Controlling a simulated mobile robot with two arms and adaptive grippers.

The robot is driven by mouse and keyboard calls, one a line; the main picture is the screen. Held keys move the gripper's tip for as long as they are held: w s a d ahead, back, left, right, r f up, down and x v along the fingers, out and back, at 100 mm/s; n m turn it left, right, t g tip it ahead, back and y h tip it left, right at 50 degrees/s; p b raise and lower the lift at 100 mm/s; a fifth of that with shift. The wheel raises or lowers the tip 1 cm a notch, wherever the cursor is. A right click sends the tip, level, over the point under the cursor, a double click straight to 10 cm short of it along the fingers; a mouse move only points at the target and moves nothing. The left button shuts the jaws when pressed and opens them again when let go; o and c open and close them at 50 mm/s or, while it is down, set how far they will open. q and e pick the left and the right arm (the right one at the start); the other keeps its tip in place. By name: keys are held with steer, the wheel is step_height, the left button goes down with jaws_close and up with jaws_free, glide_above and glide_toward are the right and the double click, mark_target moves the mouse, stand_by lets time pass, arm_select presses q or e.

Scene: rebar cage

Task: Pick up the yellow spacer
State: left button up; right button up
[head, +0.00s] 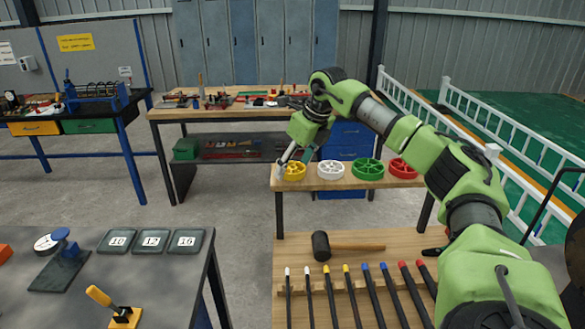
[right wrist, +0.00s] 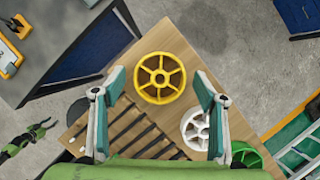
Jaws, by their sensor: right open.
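The yellow spacer (head: 294,171) is a spoked wheel lying flat at the left end of a narrow wooden bench (head: 345,183) in the head view. My right gripper (head: 293,158) is above it, with its fingers pointing down. In the right wrist view the yellow spacer (right wrist: 160,78) lies between the two spread fingers of the right gripper (right wrist: 160,88), slightly beyond their tips in the picture. The right gripper is open and holds nothing. I cannot tell the exact height of the fingertips over the spacer.
A white spacer (head: 331,170), a green spacer (head: 367,169) and a red spacer (head: 402,168) lie in a row to the right. In front, a mallet (head: 322,246) and several colour-tipped rods lie on a wooden table. A grey table (head: 180,285) stands at left.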

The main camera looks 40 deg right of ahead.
mark_target(289, 165)
arm_select(q)
steer(key=shift+a, duration=0.2)
steer(key=shift+a, duration=0.1)
arm_select(e)
steer(key=c, duration=1)
steer(key=shift+r, duration=0.45)
step_height(289, 165, up, 2)
steer(key=shift+w+r+b, duration=0.1)
steer(key=shift+b, duration=0.25)
arm_select(q)
step_height(289, 165, down, 5)
steer(key=b, duration=0.4)
arm_select(e)
steer(key=s+a+r, duration=0.7)
steer(key=s+r, duration=0.3)
steer(key=s, duration=0.2)
steer(key=shift+a, duration=0.35)
